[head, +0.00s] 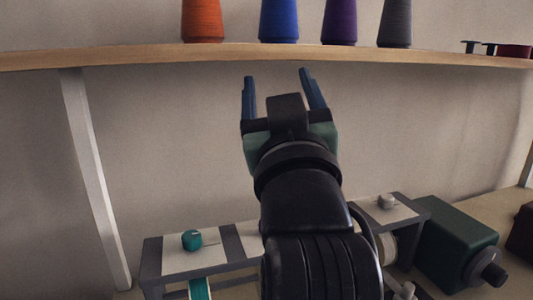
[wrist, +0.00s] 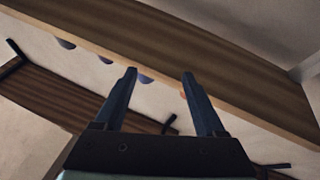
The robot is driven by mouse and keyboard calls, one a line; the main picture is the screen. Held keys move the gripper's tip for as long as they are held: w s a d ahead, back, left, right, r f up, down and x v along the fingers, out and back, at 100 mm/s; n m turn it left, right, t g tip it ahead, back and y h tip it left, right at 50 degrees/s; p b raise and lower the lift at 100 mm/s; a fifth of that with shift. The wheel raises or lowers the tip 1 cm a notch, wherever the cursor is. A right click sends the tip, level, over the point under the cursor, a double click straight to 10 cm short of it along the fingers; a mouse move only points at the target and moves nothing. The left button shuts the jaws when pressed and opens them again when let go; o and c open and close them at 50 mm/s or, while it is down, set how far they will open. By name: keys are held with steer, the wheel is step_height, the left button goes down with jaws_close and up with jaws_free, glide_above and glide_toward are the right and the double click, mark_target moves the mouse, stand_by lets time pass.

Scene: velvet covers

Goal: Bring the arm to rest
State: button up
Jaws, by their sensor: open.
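My gripper (head: 280,82) is raised in the middle of the head view, in front of the wall and below the shelf edge as pictured. Its two blue fingers are spread apart with nothing between them. In the wrist view my gripper (wrist: 160,78) also shows open and empty, with a wooden shelf board (wrist: 215,60) beyond the fingertips. My arm reaches up from the bottom of the head view and hides part of the bench behind it.
A wooden shelf (head: 130,56) carries orange (head: 202,20), blue (head: 279,20), purple (head: 339,22) and grey (head: 396,24) thread cones. Below stand a grey frame (head: 152,262) with a teal knob (head: 192,240) and a dark green machine (head: 455,245). A pale post (head: 90,170) stands left.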

steer(key=s+a+r+m+t+h+p, duration=0.1)
steer(key=s+r+t, duration=0.1)
steer(key=s+r, duration=0.35)
steer(key=s+r+m+t+h+p, duration=0.1)
steer(key=s+r+m+t, duration=0.15)
steer(key=s, duration=0.65)
step_height(320, 180, up, 18)
steer(key=p, duration=1.7)
steer(key=shift+a+n+p, duration=0.25)
steer(key=shift+n+p, duration=0.05)
steer(key=shift+n, duration=0.05)
